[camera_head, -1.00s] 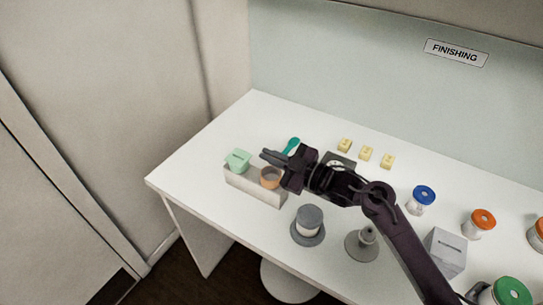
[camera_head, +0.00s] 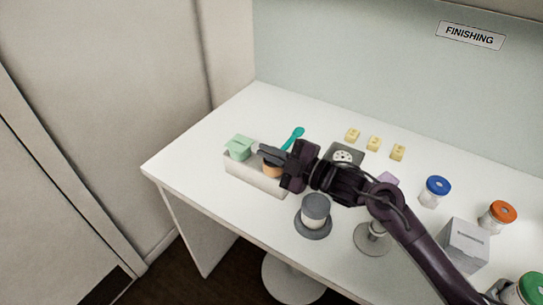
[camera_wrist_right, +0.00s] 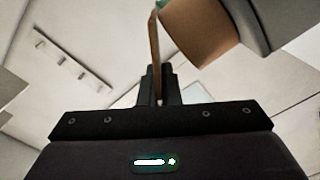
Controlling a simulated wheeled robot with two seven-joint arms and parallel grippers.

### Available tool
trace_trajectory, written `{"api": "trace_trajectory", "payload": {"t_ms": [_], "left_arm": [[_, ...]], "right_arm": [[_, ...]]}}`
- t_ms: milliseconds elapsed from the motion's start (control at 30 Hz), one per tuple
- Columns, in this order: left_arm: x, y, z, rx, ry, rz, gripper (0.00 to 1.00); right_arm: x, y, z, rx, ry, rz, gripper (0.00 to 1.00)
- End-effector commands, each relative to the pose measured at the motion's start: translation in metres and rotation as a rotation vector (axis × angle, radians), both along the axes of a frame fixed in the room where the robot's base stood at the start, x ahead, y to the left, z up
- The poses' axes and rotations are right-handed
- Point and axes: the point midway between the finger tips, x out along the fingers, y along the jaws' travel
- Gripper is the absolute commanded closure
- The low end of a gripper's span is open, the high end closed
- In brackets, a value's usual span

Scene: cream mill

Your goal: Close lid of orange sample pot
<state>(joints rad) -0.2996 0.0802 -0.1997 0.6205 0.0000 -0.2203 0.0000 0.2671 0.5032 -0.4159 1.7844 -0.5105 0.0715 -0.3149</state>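The orange sample pot (camera_head: 271,171) stands in a pale block (camera_head: 255,178) at the left of the table, partly hidden behind my right gripper (camera_head: 263,153). In the right wrist view the pot's rounded orange-brown side (camera_wrist_right: 200,35) is at the top, right of my fingers (camera_wrist_right: 161,72). A thin brown strip (camera_wrist_right: 154,45), perhaps its lid seen edge-on, runs down toward the narrow gap between them. My right fingers are close together at the pot's top; whether they touch the lid I cannot tell. My left gripper is not in view.
A teal spoon-like tool (camera_head: 293,138) lies behind. A grey-lidded jar (camera_head: 315,207) stands in front on a round base. Yellow blocks (camera_head: 373,143) and a blue-lidded jar (camera_head: 436,188) are to the right. The table's left end is clear.

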Motion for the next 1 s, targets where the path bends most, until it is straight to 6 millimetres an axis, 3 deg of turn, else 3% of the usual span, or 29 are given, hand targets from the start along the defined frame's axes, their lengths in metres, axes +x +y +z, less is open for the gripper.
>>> {"api": "trace_trajectory", "payload": {"t_ms": [33, 233, 800, 900, 1000], "left_arm": [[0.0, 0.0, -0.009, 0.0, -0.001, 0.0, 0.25], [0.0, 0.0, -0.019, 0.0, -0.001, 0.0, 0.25], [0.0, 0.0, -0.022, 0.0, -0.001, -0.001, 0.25], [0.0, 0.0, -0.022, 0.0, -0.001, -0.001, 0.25], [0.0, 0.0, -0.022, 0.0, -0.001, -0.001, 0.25]], "right_arm": [[-0.001, 0.001, -0.006, -0.017, -0.022, 0.003, 1.0], [-0.003, 0.002, -0.007, -0.061, -0.083, 0.001, 1.0], [-0.004, 0.003, -0.007, -0.08, -0.11, 0.001, 1.0], [-0.004, 0.003, -0.007, -0.08, -0.11, 0.001, 0.83], [-0.004, 0.003, -0.007, -0.08, -0.11, 0.001, 0.75]]}}
